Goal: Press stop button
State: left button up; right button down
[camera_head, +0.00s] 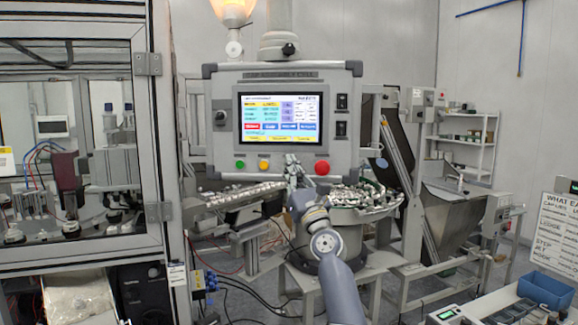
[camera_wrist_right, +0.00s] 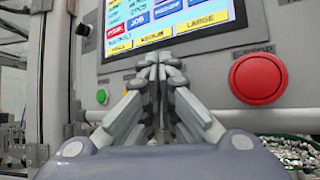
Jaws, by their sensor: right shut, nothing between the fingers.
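The red stop button (camera_head: 322,168) is a round button at the lower right of the control panel (camera_head: 350,110), below its screen. In the right wrist view the red button (camera_wrist_right: 258,78) is large and to the right of my gripper. My right gripper (camera_head: 292,160) is shut and empty, in front of the panel's lower edge, left of the red button. In the right wrist view its closed fingertips (camera_wrist_right: 160,62) point at the panel just below the screen. I see a gap sideways between fingertips and button; the distance to the panel is hard to tell. My left gripper is not in view.
A green button (camera_head: 240,165) and a yellow button (camera_head: 264,165) sit left of my gripper on the panel. A metal bowl of parts (camera_head: 365,212) lies below the panel. A framed machine enclosure (camera_head: 158,130) stands at left, a blue bin (camera_head: 546,290) at lower right.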

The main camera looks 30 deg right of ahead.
jog(key=shift+s+a, duration=0.2)
jog(key=shift+s, duration=0.05)
jog(key=shift+r, duration=0.1)
jog(key=s+a+p, duration=0.2)
jog(key=p, duration=0.1)
jog(key=s+a+p, duration=0.2)
jog(key=shift+s+p, duration=0.25)
jog(key=shift+p, duration=0.15)
jog(key=shift+d, duration=0.1)
dwell(0.6)
